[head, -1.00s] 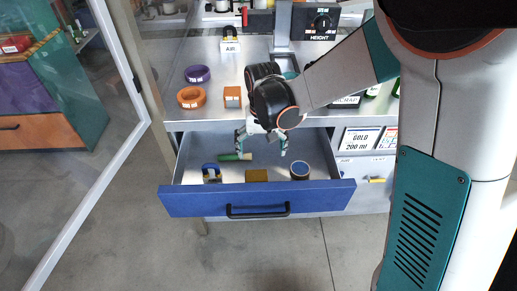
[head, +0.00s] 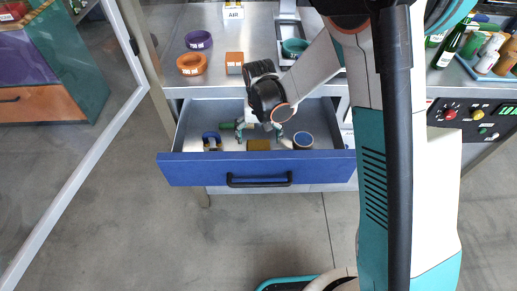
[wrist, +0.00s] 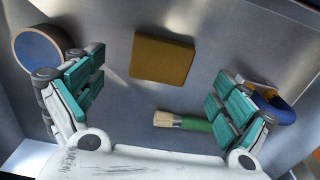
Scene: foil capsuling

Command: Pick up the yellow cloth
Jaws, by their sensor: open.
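The yellow cloth (wrist: 162,59) is a folded, mustard-coloured square lying flat on the drawer floor. In the head view the cloth (head: 258,145) is near the drawer's front wall, in the middle. My gripper (wrist: 158,98) is open and empty, with its teal-padded fingers spread wide to either side. The cloth lies beyond the fingertips in the wrist view, apart from them. In the head view my gripper (head: 259,138) is down in the open drawer, just behind the cloth.
The blue-fronted drawer (head: 258,170) is pulled open. A green-handled brush (wrist: 182,121) lies close to one finger. A blue-and-brass clamp-like item (wrist: 270,105) is behind that finger. A round blue-topped container (wrist: 38,50) is near the other. The counter (head: 222,79) overhangs the drawer's back.

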